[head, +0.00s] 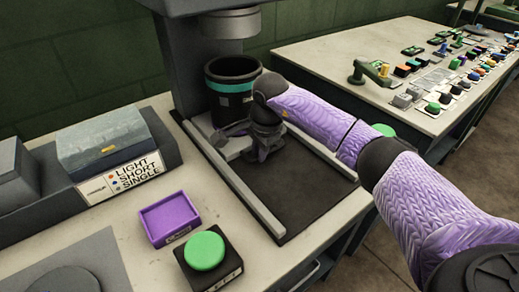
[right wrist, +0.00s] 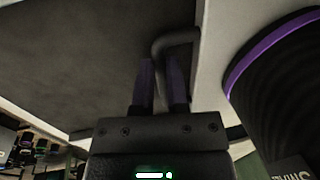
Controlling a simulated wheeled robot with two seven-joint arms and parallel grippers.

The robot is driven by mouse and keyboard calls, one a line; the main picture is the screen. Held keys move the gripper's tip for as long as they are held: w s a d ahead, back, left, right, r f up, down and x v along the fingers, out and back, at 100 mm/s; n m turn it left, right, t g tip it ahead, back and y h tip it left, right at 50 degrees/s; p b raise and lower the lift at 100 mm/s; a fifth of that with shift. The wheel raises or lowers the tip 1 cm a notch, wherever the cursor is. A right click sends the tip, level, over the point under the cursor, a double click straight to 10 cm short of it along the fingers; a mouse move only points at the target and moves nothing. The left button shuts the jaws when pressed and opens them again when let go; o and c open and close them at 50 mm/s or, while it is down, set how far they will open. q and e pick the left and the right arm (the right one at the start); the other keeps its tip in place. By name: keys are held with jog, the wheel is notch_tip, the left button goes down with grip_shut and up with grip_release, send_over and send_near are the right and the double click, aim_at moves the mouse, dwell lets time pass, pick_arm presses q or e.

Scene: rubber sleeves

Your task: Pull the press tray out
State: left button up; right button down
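The press tray (head: 235,148) is a pale plate low in the press, between two grey rails, with a black cylinder (head: 220,106) with a teal band standing on it. My right gripper (head: 262,148) points down at the tray's front, partly hidden by its own wrist. In the right wrist view, the tray's pale edge (right wrist: 208,50) carries a grey bent handle (right wrist: 172,42). The two fingers of the gripper (right wrist: 159,75) stand close on either side of the handle's bar and appear shut on it. My left gripper is not in view.
A dark mat (head: 290,190) lies clear between the rails in front of the tray. A purple tray (head: 169,218) and a green button (head: 204,251) sit front left. A labelled bin (head: 115,150) stands at left. Another table (head: 330,60) with small parts is behind right.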

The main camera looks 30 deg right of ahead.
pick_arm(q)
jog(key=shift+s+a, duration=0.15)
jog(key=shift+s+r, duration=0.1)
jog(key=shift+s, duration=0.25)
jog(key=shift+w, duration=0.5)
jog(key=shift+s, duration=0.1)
pick_arm(e)
jog(key=shift+s, duration=0.1)
